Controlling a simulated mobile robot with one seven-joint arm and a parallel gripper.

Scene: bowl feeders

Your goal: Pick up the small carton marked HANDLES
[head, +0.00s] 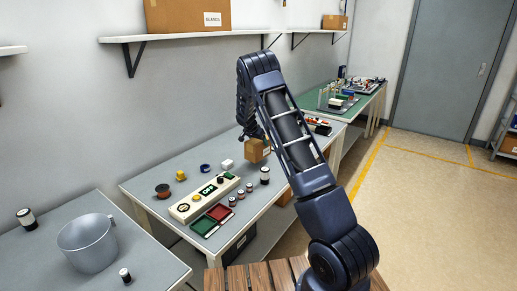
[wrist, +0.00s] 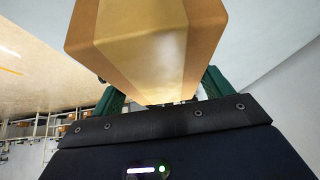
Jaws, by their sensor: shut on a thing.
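A small brown cardboard carton (head: 256,151) is at the end of my arm, over the back part of the middle grey table. My gripper (head: 249,137) is shut on it; my arm partly hides the gripper in the head view. In the wrist view the carton (wrist: 145,35) fills the top middle, with a paler tape strip along it. The green fingers of my gripper (wrist: 160,92) stand on either side of it. No HANDLES marking is readable on the faces I see. I cannot tell the exact gap between carton and table.
The middle table (head: 150,187) holds a cream control box (head: 205,198), red and green trays (head: 211,219), and several small jars. A wall shelf (head: 190,35) with a carton marked GLANDS (head: 187,15) hangs above. A grey bowl (head: 87,244) stands front left. Floor at right is clear.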

